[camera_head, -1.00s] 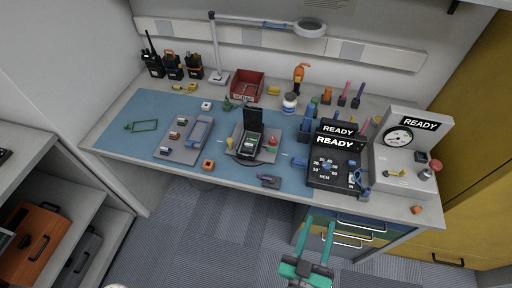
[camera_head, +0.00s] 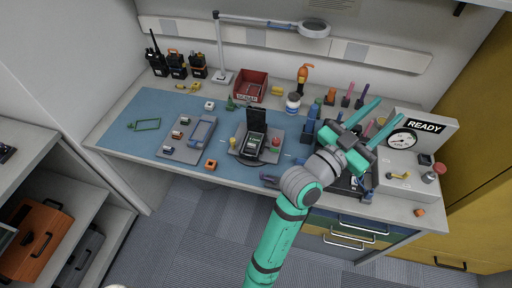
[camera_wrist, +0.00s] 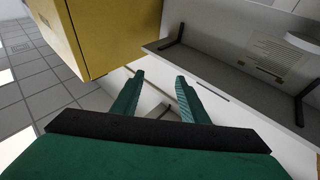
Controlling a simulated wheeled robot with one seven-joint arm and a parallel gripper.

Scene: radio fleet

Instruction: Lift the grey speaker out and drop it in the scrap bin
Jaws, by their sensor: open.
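An opened dark radio (camera_head: 254,146) sits in a grey fixture (camera_head: 238,157) at the middle of the blue mat, its lid or back part standing up behind it. I cannot make out a grey speaker inside it at this size. A red open bin (camera_head: 249,87) with a white label stands behind the mat; the label is too small to read, so I cannot tell if it is the scrap bin. My gripper (camera_head: 389,108) is open and empty, raised over the right part of the bench, away from the radio. In the wrist view its open fingers (camera_wrist: 160,76) point at the wall and cabinet.
A grey tray with small parts (camera_head: 187,139) lies left of the fixture. Several radios (camera_head: 178,66) stand at the back left. A lamp (camera_head: 314,29) hangs over the back.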

